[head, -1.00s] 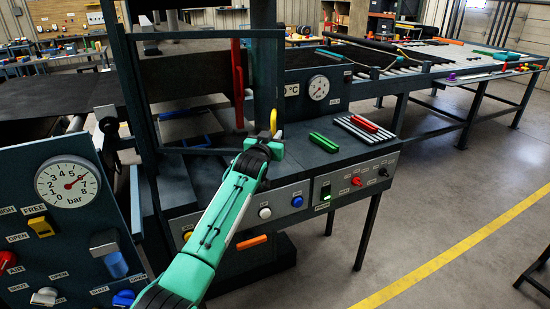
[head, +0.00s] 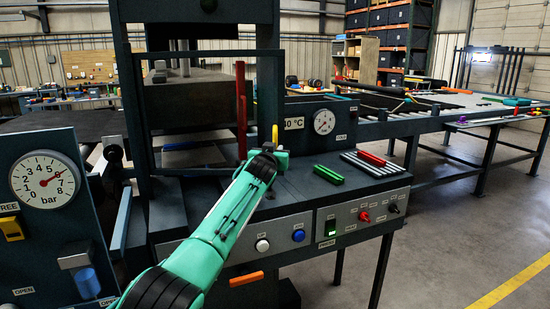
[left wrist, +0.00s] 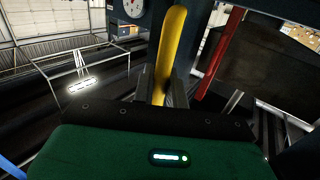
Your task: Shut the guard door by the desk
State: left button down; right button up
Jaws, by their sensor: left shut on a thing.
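The guard door is a dark, thin open frame (head: 282,90) across the front of the press opening. Its upright yellow handle (head: 275,136) is at the right edge, and also shows large in the left wrist view (left wrist: 170,52). My left gripper (head: 268,153) is shut on this handle, with the fingers on both sides of it in the left wrist view. The gripper hides the handle's lower part. I cannot tell what gap lies between the door and the press. My right gripper is not in view.
A red upright bar (head: 241,110) stands just left of the handle. The desk panel (head: 330,228) with buttons lies below, with a green block (head: 328,175) on top. A gauge panel (head: 45,190) stands at the left. Open floor (head: 450,230) lies right.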

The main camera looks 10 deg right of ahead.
pick_arm(q)
jog(key=shift+f, duration=0.1)
dwell(0.3)
jog(key=c, duration=1.5)
grip_release()
jog(key=shift+w+a, duration=0.1)
jog(key=shift+s, duration=0.2)
